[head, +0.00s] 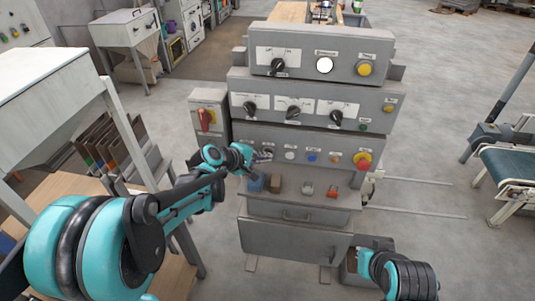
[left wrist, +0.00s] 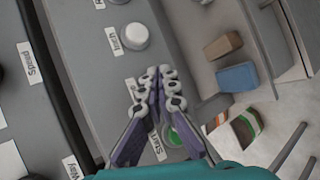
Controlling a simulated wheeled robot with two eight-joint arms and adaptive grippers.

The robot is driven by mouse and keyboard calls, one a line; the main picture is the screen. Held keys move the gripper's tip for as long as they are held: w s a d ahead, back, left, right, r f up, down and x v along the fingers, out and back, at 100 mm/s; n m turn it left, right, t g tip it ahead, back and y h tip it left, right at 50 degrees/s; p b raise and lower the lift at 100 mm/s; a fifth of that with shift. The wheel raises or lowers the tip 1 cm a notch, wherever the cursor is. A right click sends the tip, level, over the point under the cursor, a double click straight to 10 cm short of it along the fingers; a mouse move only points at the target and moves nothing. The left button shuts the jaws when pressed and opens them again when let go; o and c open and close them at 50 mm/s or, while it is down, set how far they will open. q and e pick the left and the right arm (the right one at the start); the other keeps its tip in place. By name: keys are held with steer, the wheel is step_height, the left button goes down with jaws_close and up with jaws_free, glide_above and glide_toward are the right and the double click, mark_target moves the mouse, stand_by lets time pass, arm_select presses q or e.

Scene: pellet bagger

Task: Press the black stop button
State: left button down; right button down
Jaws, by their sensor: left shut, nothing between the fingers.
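My left gripper (head: 263,156) is shut and empty at the left end of the lowest button row on the grey machine. In the left wrist view its closed fingertips (left wrist: 164,72) lie between the white button labelled Inch (left wrist: 134,36) and the green button labelled Start (left wrist: 175,138). A partly covered label shows beside the fingers there. I cannot make out the black stop button clearly; the fingers cover that stretch of panel. Whether they touch the panel, I cannot tell. Part of my right arm shows at the lower right of the head view; its gripper is not visible.
Small blocks, including a blue one (left wrist: 237,77), lie on the ledge below. A red switch (head: 207,119) is at left.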

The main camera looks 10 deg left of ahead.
arm_select(q)
steer(key=s, duration=0.6)
steer(key=shift+p, duration=0.3)
stand_by(0.5)
steer(key=s+a+m+y, duration=0.2)
steer(key=s+m, duration=0.2)
steer(key=s, duration=0.3)
steer(key=s+a+m+g+y, duration=0.1)
steer(key=s+m, duration=0.3)
steer(key=s, duration=0.4)
steer(key=s+a+m+g+y, duration=0.1)
steer(key=s+a+m+y, duration=0.2)
steer(key=s, duration=0.4)
steer(key=shift+s+a+f+m+y, duration=0.15)
steer(key=shift+s+a+m+y, duration=0.15)
steer(key=shift+m, duration=0.3)
steer(key=c, duration=2.3)
jaws_free()
